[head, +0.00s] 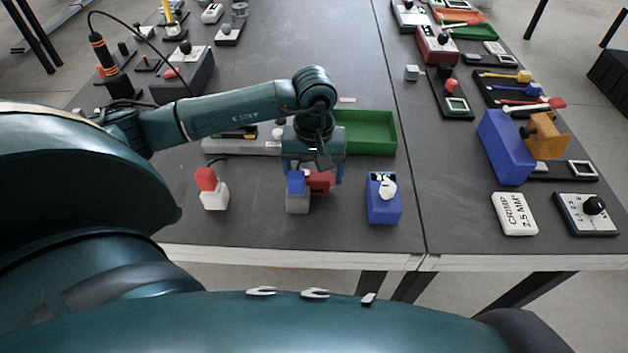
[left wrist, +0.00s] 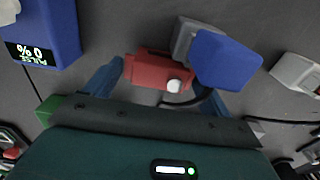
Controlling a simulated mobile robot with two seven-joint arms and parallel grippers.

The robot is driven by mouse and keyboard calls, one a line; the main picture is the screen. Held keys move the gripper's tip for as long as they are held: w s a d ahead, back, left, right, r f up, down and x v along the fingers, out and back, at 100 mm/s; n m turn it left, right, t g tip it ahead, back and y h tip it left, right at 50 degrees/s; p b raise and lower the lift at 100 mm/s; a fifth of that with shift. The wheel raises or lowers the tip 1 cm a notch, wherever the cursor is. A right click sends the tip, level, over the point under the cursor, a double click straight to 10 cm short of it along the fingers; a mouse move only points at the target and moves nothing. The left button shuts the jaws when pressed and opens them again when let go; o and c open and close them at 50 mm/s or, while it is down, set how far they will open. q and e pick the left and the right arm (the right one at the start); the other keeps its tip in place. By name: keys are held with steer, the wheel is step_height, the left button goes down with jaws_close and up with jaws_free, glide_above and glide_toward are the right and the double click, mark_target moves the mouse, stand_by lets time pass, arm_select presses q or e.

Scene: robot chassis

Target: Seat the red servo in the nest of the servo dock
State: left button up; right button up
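The red servo (head: 320,181) is under my left gripper (head: 313,178), beside a grey block with a blue top (head: 297,190). In the left wrist view the servo (left wrist: 160,72) shows a white round hub and lies between the two blue fingers (left wrist: 162,88). The left finger is close to its end; the blue top (left wrist: 225,58) partly hides the right finger. The fingers look open around the servo; I cannot tell whether they touch it. No servo nest is clearly visible; a long grey unit (head: 240,146) stands behind, partly hidden by my arm. My right gripper is not in view.
A blue box with a white horn (head: 383,198) stands right of my gripper; a display marked PULSE (left wrist: 35,55) shows on it. A grey block with a red top (head: 211,190) stands left. A green tray (head: 368,134) lies behind. The table's front edge is close.

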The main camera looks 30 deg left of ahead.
arm_select(q)
steer(key=c, duration=0.7)
